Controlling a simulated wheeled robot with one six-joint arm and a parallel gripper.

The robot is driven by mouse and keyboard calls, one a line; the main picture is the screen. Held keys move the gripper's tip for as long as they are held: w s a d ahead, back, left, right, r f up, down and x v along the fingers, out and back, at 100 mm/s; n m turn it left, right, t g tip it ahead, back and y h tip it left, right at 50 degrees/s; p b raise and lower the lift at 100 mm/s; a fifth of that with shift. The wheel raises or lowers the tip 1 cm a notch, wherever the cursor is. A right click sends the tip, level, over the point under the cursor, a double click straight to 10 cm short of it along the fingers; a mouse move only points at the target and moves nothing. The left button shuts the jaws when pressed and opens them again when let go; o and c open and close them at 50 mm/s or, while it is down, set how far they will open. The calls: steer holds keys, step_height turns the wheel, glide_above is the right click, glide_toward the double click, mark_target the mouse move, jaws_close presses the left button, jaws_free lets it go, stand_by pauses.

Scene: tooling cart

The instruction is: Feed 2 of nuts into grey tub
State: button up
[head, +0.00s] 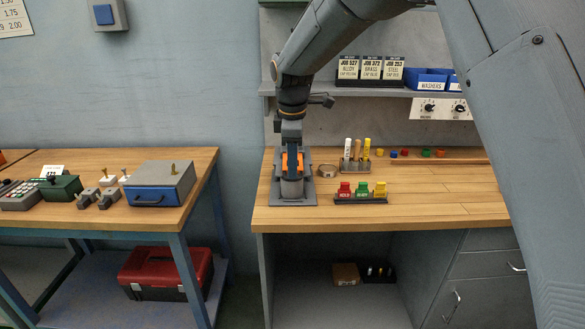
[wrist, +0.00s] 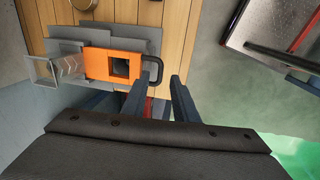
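An orange block (wrist: 98,64) with a dark square opening and a black loop handle (wrist: 153,72) sits on a grey stepped base (wrist: 130,40) on the wooden bench. The orange part also shows in the head view (head: 292,162). A grey see-through box (wrist: 55,69) adjoins its left side in the wrist view; its contents are unclear. A grey round body (head: 292,188) stands at the base's front in the head view; I cannot tell if it is the tub. My gripper (wrist: 155,82) is open, its fingers either side of the handle's end, apparently empty. I cannot make out nuts.
A rack of upright markers (head: 355,163), a ring (head: 327,171) and a holder with red, green and yellow blocks (head: 361,199) stand right of the base. A blue washers bin (head: 427,82) is on the shelf. Bare wood lies at the right front.

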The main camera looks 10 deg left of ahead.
steer(key=shift+w+f, duration=0.15)
steer(key=shift+f, duration=0.95)
jaws_close()
stand_by(0.7)
